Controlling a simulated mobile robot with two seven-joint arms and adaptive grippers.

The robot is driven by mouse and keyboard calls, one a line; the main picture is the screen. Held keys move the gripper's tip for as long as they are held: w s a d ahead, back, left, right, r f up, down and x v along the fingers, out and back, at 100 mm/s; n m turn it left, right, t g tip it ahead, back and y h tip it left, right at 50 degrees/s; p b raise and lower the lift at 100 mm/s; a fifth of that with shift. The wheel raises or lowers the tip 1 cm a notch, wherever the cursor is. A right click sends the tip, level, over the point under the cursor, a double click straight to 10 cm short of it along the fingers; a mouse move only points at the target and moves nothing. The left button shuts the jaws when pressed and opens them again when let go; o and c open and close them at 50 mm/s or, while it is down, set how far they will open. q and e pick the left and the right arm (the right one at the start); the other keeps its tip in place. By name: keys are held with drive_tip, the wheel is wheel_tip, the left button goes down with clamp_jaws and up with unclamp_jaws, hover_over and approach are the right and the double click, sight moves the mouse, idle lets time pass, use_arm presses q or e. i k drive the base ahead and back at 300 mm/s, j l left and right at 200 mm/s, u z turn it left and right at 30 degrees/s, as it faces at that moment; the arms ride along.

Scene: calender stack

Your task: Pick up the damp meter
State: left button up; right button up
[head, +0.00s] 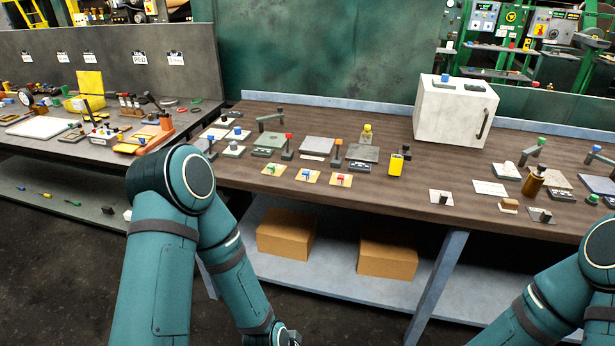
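A small upright yellow device with a dark part at its top right, which looks like the damp meter (395,165), stands on the brown workbench (400,195) near its front edge, left of the white box. It is too small to read any marking. My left arm is in front of the bench at the left, bent downward, and its gripper is out of the picture below. My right arm shows at the lower right edge, and its gripper is out of view too. No gripper is near the yellow device.
A white box with a handle (453,111) stands at the bench's back. Several small plates, posts and blocks crowd the bench left of the device. A brown bottle (534,181) stands at the right. Two cardboard boxes (286,233) sit on the lower shelf. Bench space right of the device is fairly clear.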

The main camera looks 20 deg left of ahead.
sight(396, 163)
drive_tip(key=i+j, duration=0.2)
drive_tip(key=i, duration=0.15)
drive_tip(key=i+j+z, duration=0.65)
drive_tip(key=i+l, duration=0.05)
drive_tip(key=l, duration=0.05)
